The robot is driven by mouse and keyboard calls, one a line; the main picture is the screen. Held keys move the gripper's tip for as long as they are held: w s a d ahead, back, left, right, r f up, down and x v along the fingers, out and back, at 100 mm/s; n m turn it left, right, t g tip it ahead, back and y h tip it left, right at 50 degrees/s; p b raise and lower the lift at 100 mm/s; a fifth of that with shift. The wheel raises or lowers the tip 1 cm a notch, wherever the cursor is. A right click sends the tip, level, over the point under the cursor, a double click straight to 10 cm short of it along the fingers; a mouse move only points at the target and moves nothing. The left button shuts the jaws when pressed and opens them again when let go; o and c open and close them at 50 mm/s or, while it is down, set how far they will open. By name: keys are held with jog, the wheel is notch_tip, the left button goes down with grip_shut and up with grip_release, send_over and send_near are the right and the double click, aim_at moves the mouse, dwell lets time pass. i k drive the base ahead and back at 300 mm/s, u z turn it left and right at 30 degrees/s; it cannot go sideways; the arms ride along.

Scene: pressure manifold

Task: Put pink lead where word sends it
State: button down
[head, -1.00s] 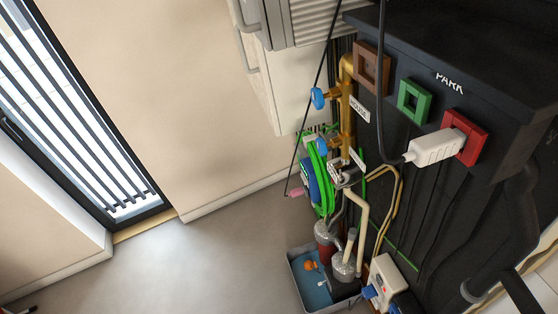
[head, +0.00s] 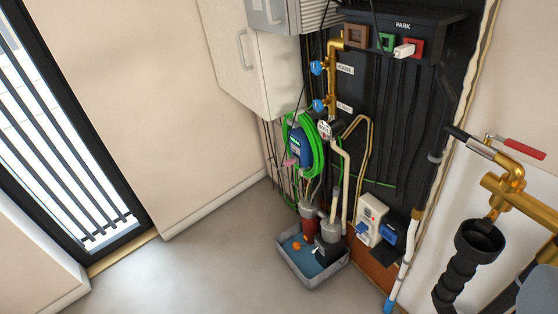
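The pink lead's pink end (head: 290,162) hangs small at the left of the coiled green hose. A thin dark cable runs above it, but I cannot tell whether they join. The word PARK (head: 403,25) is printed in white on the black shelf panel. Below it sit a brown square socket (head: 356,36), a green socket (head: 387,42) and a red socket (head: 415,47). The brown and green sockets look empty. My gripper is not in view.
A brass pipe (head: 332,85) with blue knobs and white labels runs down the board. A green hose (head: 316,150) hangs there. A grey tub (head: 308,281) with pumps stands below. Brass valves and a black hose (head: 479,240) are close at right. The floor at left is clear.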

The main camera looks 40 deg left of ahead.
aim_at(292, 160)
jog(key=k, duration=1)
jog(key=u, duration=0.7)
jog(key=i, duration=1)
jog(key=z, duration=0.25)
jog(key=k, duration=0.5)
jog(key=u, duration=0.25)
jog(key=i, duration=0.45)
jog(key=z, duration=0.05)
